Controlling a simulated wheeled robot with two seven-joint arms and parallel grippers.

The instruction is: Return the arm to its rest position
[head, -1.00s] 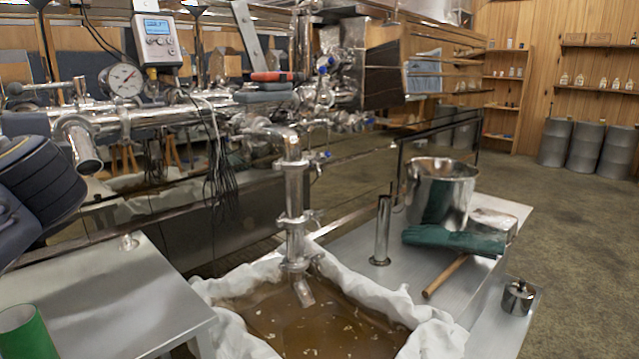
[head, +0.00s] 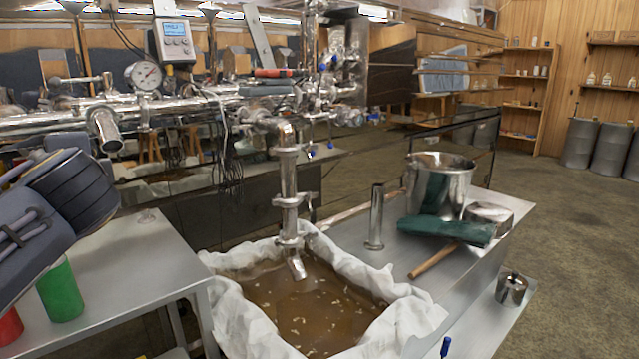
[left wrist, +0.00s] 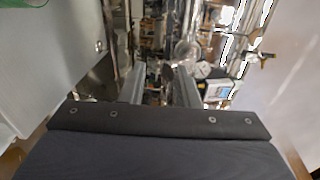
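My left arm (head: 62,205) enters the head view from the left edge, above the metal table; its gripper does not show there. In the left wrist view, the two fingers of my left gripper (left wrist: 161,88) stand apart with only blurred background pipes between them. The left gripper is open and looks empty. My right arm and right gripper are in neither view.
A green cylinder (head: 61,291) and a red one (head: 8,326) stand on the left metal table (head: 130,262), close below my left arm. A cloth-lined vat (head: 232,312) of brown liquid is front centre. A steel pot (head: 440,180) stands on the right bench.

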